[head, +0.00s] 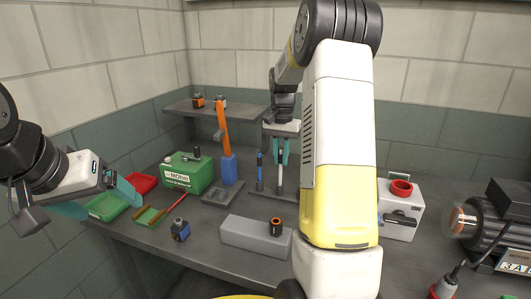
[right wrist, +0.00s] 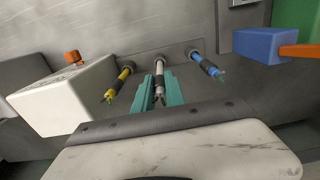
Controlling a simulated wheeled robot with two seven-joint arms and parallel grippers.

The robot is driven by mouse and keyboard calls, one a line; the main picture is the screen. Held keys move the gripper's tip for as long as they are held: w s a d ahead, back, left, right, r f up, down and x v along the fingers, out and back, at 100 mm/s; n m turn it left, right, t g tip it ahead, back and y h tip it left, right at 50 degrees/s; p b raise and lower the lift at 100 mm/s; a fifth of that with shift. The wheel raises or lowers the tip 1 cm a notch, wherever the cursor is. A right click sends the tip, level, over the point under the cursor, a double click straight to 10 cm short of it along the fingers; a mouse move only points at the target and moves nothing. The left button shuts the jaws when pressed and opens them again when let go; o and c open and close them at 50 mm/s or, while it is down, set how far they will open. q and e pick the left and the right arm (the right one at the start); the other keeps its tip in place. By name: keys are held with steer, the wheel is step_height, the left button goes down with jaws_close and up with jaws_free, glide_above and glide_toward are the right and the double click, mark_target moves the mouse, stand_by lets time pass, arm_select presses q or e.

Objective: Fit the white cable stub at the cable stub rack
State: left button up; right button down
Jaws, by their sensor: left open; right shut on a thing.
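The white cable stub (right wrist: 160,88) stands between the teal fingers of my right gripper (right wrist: 161,78), which is shut on it. In the head view my right gripper (head: 280,153) points down, with the white cable stub (head: 279,182) reaching below it. The stub's far end is at the cable stub rack (right wrist: 140,62), in line with the middle place; I cannot tell how deep it sits. A yellow stub (right wrist: 119,83) and a blue stub (right wrist: 207,66) stand on either side. My left gripper (head: 112,207) is open and empty at the left, by the green tray.
A green box (head: 188,174), a blue holder with an orange handle (head: 229,170) and a grey block (head: 250,234) are on the bench. A white box with a red knob (head: 399,216) stands to the right. A motor (head: 490,232) is at far right. My right arm hides the middle.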

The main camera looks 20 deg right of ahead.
steer(key=shift+f, duration=1.25)
steer(key=c, duration=1.3)
jaws_free()
steer(key=shift+r, duration=3.9)
steer(key=shift+s+r, duration=0.1)
